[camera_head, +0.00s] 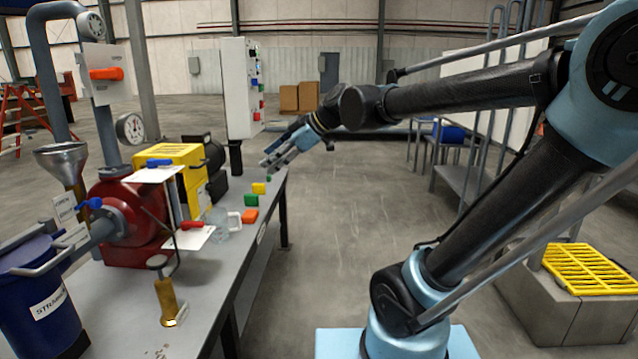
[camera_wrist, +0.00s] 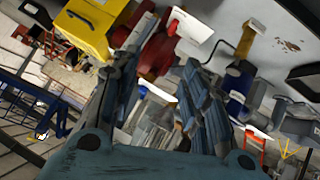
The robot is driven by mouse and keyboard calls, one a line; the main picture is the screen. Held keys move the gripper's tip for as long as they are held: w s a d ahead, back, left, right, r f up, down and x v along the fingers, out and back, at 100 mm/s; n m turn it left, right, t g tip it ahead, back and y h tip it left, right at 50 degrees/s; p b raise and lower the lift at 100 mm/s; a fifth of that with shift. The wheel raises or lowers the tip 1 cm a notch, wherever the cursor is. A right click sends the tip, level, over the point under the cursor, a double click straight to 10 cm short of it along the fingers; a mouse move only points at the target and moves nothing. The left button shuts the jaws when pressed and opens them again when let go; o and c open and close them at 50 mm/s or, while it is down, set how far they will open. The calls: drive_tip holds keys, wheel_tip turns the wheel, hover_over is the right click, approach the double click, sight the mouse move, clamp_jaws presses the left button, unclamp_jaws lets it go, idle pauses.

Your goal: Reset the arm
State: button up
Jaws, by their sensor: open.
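My arm reaches from the right of the head view across to the far end of the grey workbench (camera_head: 130,300). My gripper (camera_head: 268,166) hangs in the air near the bench's far right edge. Its two ridged fingers (camera_wrist: 165,95) stand apart in the wrist view. Between and behind them I see a clear container and a red body. I see nothing held between the fingers.
A yellow grate (camera_head: 585,270) lies on a grey block at right. Open floor lies between.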

drive_tip(key=s+d+f+m+h, duration=0.3)
drive_tip(key=d+f+m, duration=0.3)
drive_tip(key=d+f, duration=0.2)
drive_tip(key=s+d+f+m+h, duration=0.3)
drive_tip(key=s+d+f+m, duration=0.3)
drive_tip(key=d, duration=0.7)
drive_tip(key=s+d+f+m+g+h, duration=0.1)
drive_tip(key=s+d+f+m+h, duration=0.2)
drive_tip(key=d+f, duration=0.7)
drive_tip(key=s+m, duration=0.2)
drive_tip(key=m, duration=0.2)
drive_tip(key=shift+s+d+f+h, duration=0.15)
drive_tip(key=shift+s+f+h, duration=0.1)
drive_tip(key=shift+h, duration=0.15)
drive_tip(key=shift+w, duration=0.1)
drive_tip(key=shift+w+f, duration=0.2)
drive_tip(key=shift+w, duration=0.2)
